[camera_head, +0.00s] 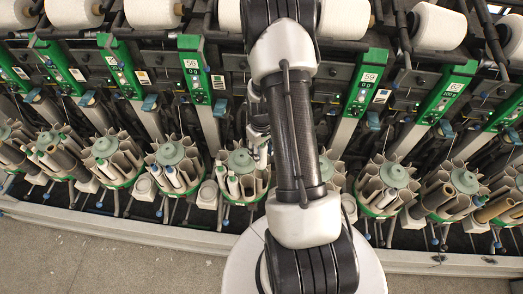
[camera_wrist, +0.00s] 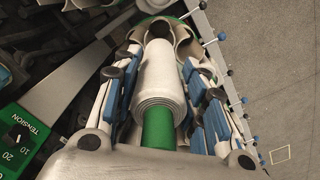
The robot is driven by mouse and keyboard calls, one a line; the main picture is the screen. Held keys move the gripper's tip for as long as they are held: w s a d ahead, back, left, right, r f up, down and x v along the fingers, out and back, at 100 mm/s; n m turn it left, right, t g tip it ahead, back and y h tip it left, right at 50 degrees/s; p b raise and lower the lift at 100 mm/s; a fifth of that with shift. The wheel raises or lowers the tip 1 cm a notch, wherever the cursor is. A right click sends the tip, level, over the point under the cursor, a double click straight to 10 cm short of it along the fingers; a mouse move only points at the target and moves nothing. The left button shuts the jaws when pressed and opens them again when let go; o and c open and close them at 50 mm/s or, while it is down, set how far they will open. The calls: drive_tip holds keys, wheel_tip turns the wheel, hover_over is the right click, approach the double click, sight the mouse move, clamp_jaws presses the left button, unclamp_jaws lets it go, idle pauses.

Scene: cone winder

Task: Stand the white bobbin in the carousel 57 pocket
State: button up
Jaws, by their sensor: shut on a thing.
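The white bobbin (camera_wrist: 160,80), white yarn on a green tube, is held lengthwise between the blue-padded fingers of my gripper (camera_wrist: 160,70) in the wrist view. Its far end points at the pockets of a carousel (camera_wrist: 187,42); a dark round opening shows just beyond it. I cannot tell whether the tip has entered a pocket. In the head view my gripper (camera_head: 258,138) is over the back right of a carousel (camera_head: 240,160) just left of my arm. The bobbin is hardly distinguishable there. The number 57 is not legible, so I cannot confirm which carousel this is.
Other carousels (camera_head: 173,153) (camera_head: 388,175) with upright tubes stand in a row on both sides. Green numbered panels (camera_head: 195,75) and white yarn packages (camera_head: 152,12) are behind. A green tension panel (camera_wrist: 22,138) is close at left in the wrist view. Bare floor (camera_head: 110,255) lies in front.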

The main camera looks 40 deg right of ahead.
sight(261, 170)
drive_tip(key=shift+f+b, duration=1.4)
drive_tip(key=shift+f, duration=0.5)
drive_tip(key=shift+f+b, duration=1.9)
drive_tip(key=shift+f, duration=0.25)
drive_tip(key=shift+f+b, duration=1.9)
drive_tip(key=shift+f, duration=0.35)
drive_tip(key=shift+f+b, duration=0.6)
drive_tip(key=o, duration=1)
